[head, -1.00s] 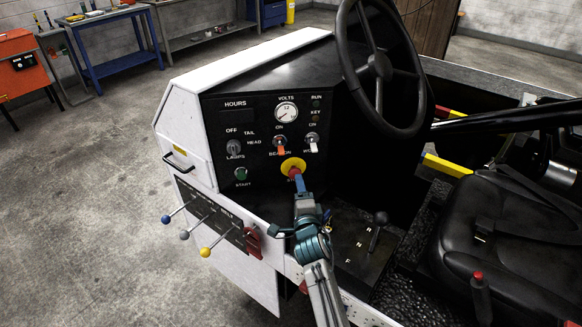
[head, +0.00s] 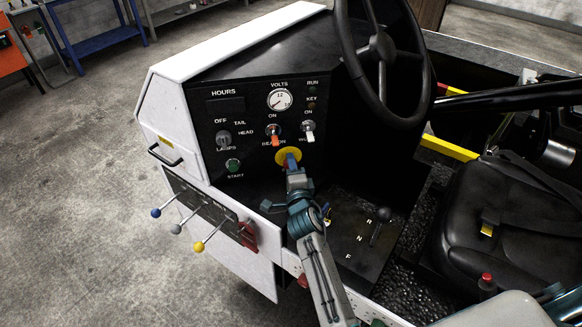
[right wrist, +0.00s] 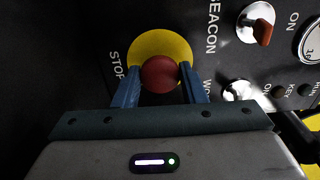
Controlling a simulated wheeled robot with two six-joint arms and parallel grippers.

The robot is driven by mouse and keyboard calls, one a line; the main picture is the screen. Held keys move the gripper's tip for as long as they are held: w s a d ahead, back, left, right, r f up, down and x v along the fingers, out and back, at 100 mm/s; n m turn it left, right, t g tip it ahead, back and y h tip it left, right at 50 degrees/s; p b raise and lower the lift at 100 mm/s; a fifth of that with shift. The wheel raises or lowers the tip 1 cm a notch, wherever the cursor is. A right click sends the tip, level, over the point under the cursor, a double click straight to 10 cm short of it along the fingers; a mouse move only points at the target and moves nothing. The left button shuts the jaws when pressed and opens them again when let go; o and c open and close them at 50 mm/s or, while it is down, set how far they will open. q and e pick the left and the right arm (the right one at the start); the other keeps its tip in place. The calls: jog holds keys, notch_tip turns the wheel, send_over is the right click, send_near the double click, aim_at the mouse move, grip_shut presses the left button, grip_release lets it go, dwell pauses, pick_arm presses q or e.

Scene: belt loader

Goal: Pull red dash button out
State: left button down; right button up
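The red dash button (right wrist: 160,73) sits in front of a round yellow plate (right wrist: 139,50) marked STOP, as the right wrist view shows. In the head view the yellow plate (head: 281,154) is low on the black dash panel, and the button is mostly hidden by my fingers. My right gripper (head: 290,160) is at the button. In the right wrist view its blue fingers (right wrist: 159,76) lie on either side of the button, close against its edges, and look shut on it. My left gripper is not in view.
Two toggle switches, the orange one (head: 274,136) and the white one (head: 308,132), are just above the button. The green START button (head: 233,165) is to the left. The steering wheel (head: 383,48) is up right, with levers (head: 198,247) at lower left and a shifter (head: 379,226) at right.

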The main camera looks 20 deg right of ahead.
grip_shut()
jog(key=shift+s+f+b, duration=0.2)
jog(key=shift+s+b, duration=0.15)
jog(key=shift+s, duration=0.1)
jog(key=shift+s+a, duration=0.1)
jog(key=shift+s, duration=0.3)
jog(key=o, duration=0.9)
grip_release()
jog(key=shift+o, duration=1.3)
jog(key=shift+s, duration=0.1)
jog(key=shift+r, duration=0.2)
jog(key=shift+f, duration=0.15)
